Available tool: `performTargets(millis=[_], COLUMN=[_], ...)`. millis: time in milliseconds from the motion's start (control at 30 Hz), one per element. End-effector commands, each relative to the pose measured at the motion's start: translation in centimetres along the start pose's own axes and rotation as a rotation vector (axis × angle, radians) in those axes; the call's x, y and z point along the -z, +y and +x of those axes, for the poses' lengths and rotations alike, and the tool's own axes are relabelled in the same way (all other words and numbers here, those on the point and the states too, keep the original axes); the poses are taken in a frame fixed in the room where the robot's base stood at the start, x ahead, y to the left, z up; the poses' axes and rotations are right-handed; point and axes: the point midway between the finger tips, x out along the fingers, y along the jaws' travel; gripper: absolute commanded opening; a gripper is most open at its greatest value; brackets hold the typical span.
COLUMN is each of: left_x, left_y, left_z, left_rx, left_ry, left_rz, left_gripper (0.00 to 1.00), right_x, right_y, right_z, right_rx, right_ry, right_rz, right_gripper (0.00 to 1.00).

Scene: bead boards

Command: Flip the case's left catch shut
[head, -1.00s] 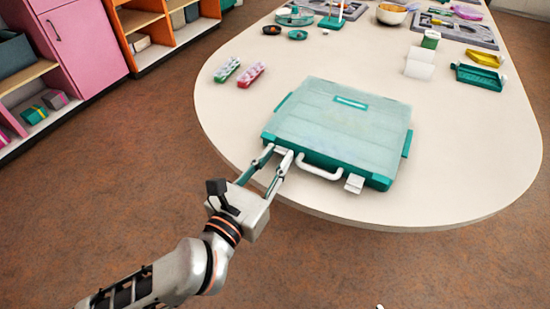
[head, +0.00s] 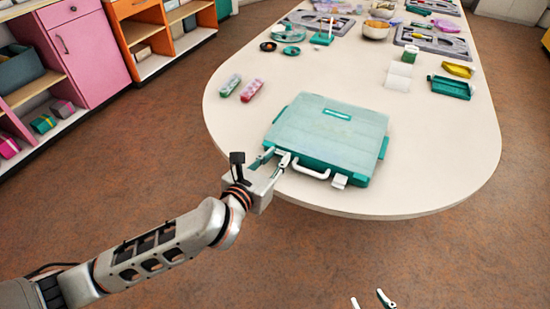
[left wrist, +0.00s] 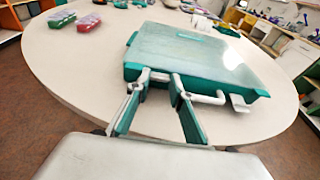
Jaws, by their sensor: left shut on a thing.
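The teal case (head: 330,130) with a pale see-through lid lies closed on the table. Its white handle (head: 310,171) is on the near side, and the white right catch (head: 339,181) sticks outward right of it. My left gripper (head: 277,155) is at the near edge left of the handle. In the left wrist view its fingertips (left wrist: 160,78) are on either side of the small white left catch (left wrist: 161,76), shut on it; the fingers mostly hide the catch. My right gripper (head: 371,299) shows only its two separated fingertips at the bottom edge, open and empty.
The white table (head: 420,190) is clear right of and in front of the case. A green bead box (head: 230,85) and a pink bead box (head: 252,90) lie behind left. A teal tray (head: 450,88) and other items stand farther back.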

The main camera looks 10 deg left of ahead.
Motion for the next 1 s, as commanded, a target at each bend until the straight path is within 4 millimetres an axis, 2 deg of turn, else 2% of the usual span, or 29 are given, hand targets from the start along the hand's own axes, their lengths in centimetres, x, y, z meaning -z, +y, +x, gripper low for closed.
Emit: performTargets(millis=[233, 267, 300, 667, 833, 1000], left_x=[-0.1, -0.1, -0.1, 0.0, 0.1, 0.1], left_y=[0.0, 0.0, 0.0, 0.0, 0.0, 0.0], left_z=[0.0, 0.0, 0.0, -0.2, -2.2, -5.7], left_rx=[0.000, -0.001, -0.001, 0.000, 0.001, 0.000], left_ry=[-0.003, -0.003, -0.002, -0.001, 0.000, 0.000], left_rz=[0.000, 0.000, 0.000, 0.000, 0.000, -0.001], left_gripper=[0.00, 0.24, 0.29, 0.29, 0.29, 0.29], right_x=[-0.1, -0.1, -0.1, 0.1, 0.0, 0.0], right_y=[0.0, 0.0, 0.0, 0.0, 0.0, 0.0], right_z=[0.0, 0.0, 0.0, 0.0, 0.0, 0.0], right_rx=[0.000, 0.000, 0.000, 0.001, 0.001, 0.001], right_ry=[-0.001, -0.002, -0.002, 0.002, 0.001, 0.001], right_rz=[0.000, 0.000, 0.000, 0.001, 0.000, 0.000], right_gripper=[0.40, 0.40, 0.40, 0.40, 0.40, 0.40])
